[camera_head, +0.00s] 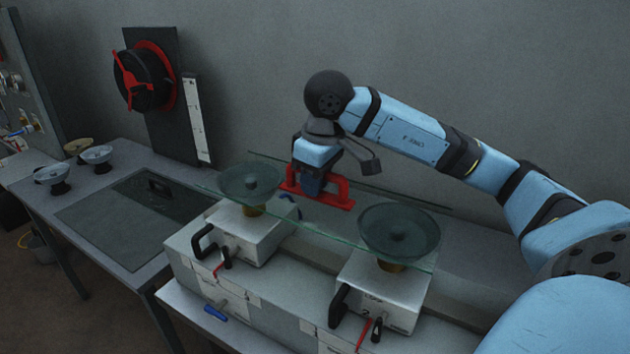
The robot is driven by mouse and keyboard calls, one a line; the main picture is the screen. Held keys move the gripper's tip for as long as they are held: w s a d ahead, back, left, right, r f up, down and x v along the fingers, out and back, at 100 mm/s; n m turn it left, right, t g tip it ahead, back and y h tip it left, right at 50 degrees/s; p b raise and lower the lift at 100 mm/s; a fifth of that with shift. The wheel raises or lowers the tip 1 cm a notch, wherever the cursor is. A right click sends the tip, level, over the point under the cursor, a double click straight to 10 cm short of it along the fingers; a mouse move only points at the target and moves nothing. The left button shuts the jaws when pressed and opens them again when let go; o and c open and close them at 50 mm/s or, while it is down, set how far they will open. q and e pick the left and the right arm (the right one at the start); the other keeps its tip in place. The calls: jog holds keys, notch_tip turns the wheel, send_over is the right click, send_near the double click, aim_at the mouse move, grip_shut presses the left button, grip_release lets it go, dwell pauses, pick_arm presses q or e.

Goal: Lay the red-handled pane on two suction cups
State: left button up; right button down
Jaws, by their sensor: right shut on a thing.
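The clear glass pane (325,222) with its red handle (326,196) lies level across the two suction cups. The left cup (250,183) and the right cup (400,232) show through the glass, each on a white block. I cannot tell whether the pane touches both cups or hangs just above them. My right gripper (311,187) is shut on the red handle from above, near its left end. My left gripper is not in view.
The white blocks (248,234) carry black levers at the front. A table (110,262) on the left holds a dark-handled glass plate (140,212) and several small cups (97,154). A black-and-red wheel (146,77) stands on a dark upright panel behind. A wall closes the back.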

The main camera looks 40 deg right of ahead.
dwell(0.3)
jog(key=c, duration=1)
grip_release()
jog(key=r, duration=0.4)
jog(key=s+r+p, duration=0.1)
jog(key=r, duration=0.4)
jog(key=s+r, duration=0.1)
jog(key=r, duration=0.3)
jog(key=shift+d+r, duration=0.25)
jog(key=shift+r, duration=0.1)
jog(key=shift+p, duration=0.3)
